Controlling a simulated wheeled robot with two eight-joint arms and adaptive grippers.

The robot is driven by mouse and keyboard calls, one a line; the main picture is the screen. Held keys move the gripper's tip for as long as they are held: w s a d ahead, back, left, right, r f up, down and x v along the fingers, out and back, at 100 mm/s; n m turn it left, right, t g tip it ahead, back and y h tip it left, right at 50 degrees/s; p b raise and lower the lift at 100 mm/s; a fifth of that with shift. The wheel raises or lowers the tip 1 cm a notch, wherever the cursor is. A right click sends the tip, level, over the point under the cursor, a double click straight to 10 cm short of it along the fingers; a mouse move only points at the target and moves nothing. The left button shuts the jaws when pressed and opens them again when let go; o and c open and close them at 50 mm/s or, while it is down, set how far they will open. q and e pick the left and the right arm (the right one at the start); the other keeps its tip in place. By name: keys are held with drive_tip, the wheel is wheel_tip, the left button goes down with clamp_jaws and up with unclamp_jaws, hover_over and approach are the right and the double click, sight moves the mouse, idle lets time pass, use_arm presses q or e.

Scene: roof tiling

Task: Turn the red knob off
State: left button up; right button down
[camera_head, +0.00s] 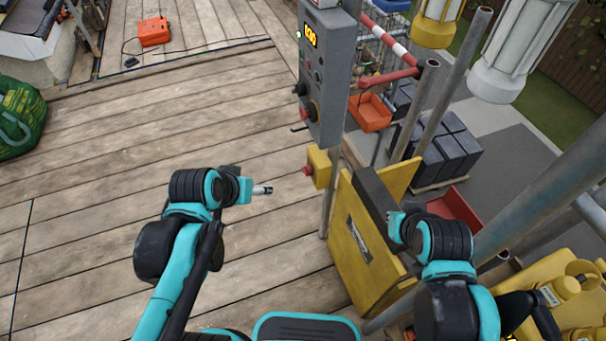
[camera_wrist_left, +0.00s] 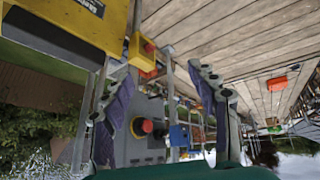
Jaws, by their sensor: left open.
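The grey control panel (camera_head: 325,75) stands upright on a post and shows a lit yellow display. The red knob (camera_head: 308,113) is on its lower face, below a black knob (camera_head: 299,89). My left gripper (camera_head: 263,190) is left of and below the panel, apart from the knob. Its two fingers (camera_wrist_left: 163,90) are spread and empty in the wrist view. My right arm's end (camera_head: 396,224) is beside the yellow panel; its fingers cannot be made out.
A yellow box with a red button (camera_head: 318,168) sits on the post under the control panel. A large yellow panel (camera_head: 362,245) stands below it. The wooden deck (camera_head: 130,150) to the left is mostly clear. Metal pipes (camera_head: 440,85) rise at the right.

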sight(307, 171)
use_arm(q)
drive_tip(key=w+d+f+m+h+b, duration=0.15)
drive_tip(key=w+d+f+h, duration=0.35)
drive_tip(key=w, duration=0.7)
drive_tip(key=w+f+m+h+b, duration=0.1)
drive_tip(key=w+f+h+b, duration=0.15)
drive_tip(key=w+f, duration=0.7)
drive_tip(key=w+a+f+m+t+h+b, duration=0.1)
drive_tip(key=w+f+m+h+b, duration=0.15)
drive_tip(key=f, duration=0.75)
drive_tip(key=w+a+f+m+t+h+b, duration=0.1)
drive_tip(key=w+f+h+b, duration=0.2)
drive_tip(key=f, duration=0.7)
drive_tip(key=w+d+h, duration=0.1)
drive_tip(key=w+d, duration=0.2)
drive_tip(key=d, duration=0.3)
drive_tip(key=shift+w+d+b, duration=0.35)
drive_tip(key=shift+d, duration=0.05)
drive_tip(key=c, duration=1.1)
